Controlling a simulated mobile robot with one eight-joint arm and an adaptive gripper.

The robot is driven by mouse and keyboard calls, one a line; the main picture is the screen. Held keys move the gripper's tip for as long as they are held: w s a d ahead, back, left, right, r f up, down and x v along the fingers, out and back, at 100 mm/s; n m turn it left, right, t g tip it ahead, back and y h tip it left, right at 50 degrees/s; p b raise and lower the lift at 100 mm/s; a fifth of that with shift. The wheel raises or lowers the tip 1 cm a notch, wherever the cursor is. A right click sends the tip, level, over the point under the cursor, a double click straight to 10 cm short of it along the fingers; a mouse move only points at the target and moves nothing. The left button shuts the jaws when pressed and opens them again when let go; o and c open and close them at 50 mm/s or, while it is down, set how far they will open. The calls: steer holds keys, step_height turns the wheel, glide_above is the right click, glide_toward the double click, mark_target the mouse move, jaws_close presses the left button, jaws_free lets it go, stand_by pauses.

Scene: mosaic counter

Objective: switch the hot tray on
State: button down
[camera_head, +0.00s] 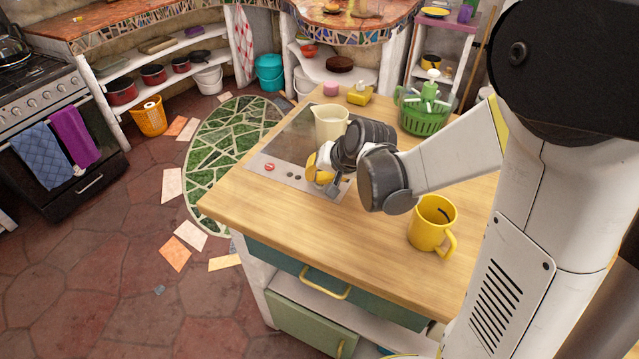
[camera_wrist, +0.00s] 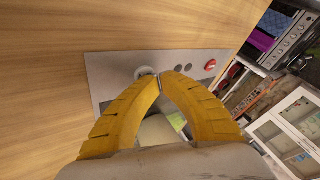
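The hot tray (camera_head: 283,140) is set in the wooden counter, with a dark plate and a grey metal control strip. The strip (camera_wrist: 112,68) crosses the wrist view. It carries a red round control (camera_head: 270,167), two small dark knobs (camera_head: 294,175) and a round silvery control (camera_wrist: 145,72). My gripper (camera_wrist: 159,77) is low over the strip, its yellow fingers brought together at the tips. The tips are right beside the silvery control; whether they touch it I cannot tell. In the head view my gripper (camera_head: 318,178) partly hides the strip's right part.
A cream jug (camera_head: 330,122) stands on the tray's plate behind my gripper. A yellow mug (camera_head: 432,224) stands at the counter's right. A green basket (camera_head: 425,118) with bottles and a yellow item (camera_head: 360,93) are at the back. The counter's front left is clear.

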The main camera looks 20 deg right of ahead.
stand_by(0.3)
steer(key=shift+r+p, duration=0.4)
steer(key=shift+r, duration=0.15)
steer(key=shift+r+p, duration=2.35)
steer(key=shift+r, duration=0.6)
